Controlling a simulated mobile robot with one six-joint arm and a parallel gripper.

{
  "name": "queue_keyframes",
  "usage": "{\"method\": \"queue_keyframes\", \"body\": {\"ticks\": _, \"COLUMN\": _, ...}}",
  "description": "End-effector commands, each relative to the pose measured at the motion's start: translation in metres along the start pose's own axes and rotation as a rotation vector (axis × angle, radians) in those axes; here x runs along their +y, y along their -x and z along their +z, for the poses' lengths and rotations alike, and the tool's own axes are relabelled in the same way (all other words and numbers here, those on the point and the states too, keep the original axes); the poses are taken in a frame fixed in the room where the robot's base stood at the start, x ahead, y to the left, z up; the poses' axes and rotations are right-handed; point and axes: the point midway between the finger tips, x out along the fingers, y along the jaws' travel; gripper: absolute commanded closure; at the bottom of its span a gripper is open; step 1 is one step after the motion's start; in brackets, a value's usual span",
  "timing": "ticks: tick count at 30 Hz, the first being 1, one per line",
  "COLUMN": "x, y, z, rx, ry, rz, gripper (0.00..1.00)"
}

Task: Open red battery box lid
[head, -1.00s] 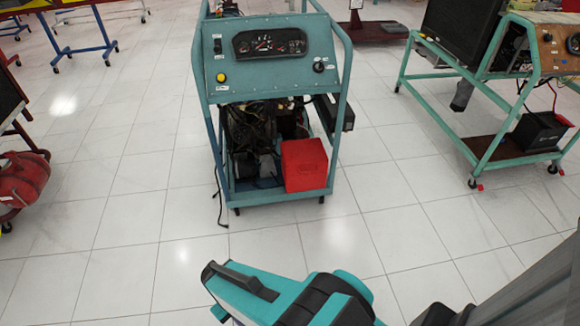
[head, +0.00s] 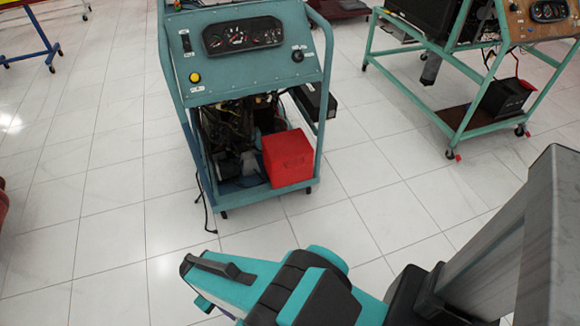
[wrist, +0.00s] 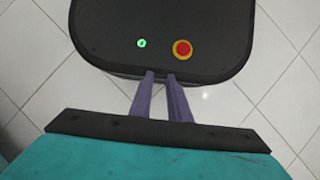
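The red battery box (head: 287,158) sits on the lower right of the teal engine trainer's base shelf, inside its frame. Its lid looks closed; no opening shows. My gripper (wrist: 161,74) shows in the wrist view as two slim purple fingers with a narrow gap between them and nothing held. It points down over my own black base, far from the box.
The teal trainer (head: 253,75) has a gauge panel above and frame posts beside the box. A black box (head: 314,100) juts from its right side. Another trainer (head: 450,75) with a black battery (head: 503,97) stands at right. Tiled floor lies clear in front; a cable (head: 205,208) hangs at left.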

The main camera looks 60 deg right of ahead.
Motion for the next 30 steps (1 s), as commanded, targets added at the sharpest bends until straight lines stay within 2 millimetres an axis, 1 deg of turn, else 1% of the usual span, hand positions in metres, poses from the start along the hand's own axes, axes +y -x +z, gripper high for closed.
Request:
{"method": "queue_keyframes", "body": {"ticks": 5, "x": 0.001, "y": -0.001, "z": -0.001, "rx": 0.0, "ry": 0.003, "rz": 0.002, "gripper": 0.84}}
{"method": "queue_keyframes", "body": {"ticks": 8, "x": 0.006, "y": -0.004, "z": -0.006, "rx": 0.001, "ry": 0.021, "rz": 0.015, "gripper": 0.84}}
{"method": "queue_keyframes", "body": {"ticks": 11, "x": 0.016, "y": -0.011, "z": -0.017, "rx": 0.0, "ry": 0.059, "rz": 0.043, "gripper": 0.84}}
{"method": "queue_keyframes", "body": {"ticks": 14, "x": 0.034, "y": -0.019, "z": -0.032, "rx": -0.004, "ry": 0.126, "rz": 0.093, "gripper": 0.84}}
{"method": "queue_keyframes", "body": {"ticks": 17, "x": 0.06, "y": -0.029, "z": -0.051, "rx": -0.017, "ry": 0.216, "rz": 0.161, "gripper": 0.84}}
{"method": "queue_keyframes", "body": {"ticks": 20, "x": 0.092, "y": -0.037, "z": -0.071, "rx": -0.041, "ry": 0.321, "rz": 0.241, "gripper": 0.84}}
{"method": "queue_keyframes", "body": {"ticks": 21, "x": 0.105, "y": -0.039, "z": -0.08, "rx": -0.055, "ry": 0.364, "rz": 0.274, "gripper": 0.84}}
{"method": "queue_keyframes", "body": {"ticks": 29, "x": 0.193, "y": -0.047, "z": -0.126, "rx": -0.188, "ry": 0.626, "rz": 0.474, "gripper": 0.84}}
{"method": "queue_keyframes", "body": {"ticks": 30, "x": 0.206, "y": -0.047, "z": -0.132, "rx": -0.216, "ry": 0.665, "rz": 0.502, "gripper": 0.84}}
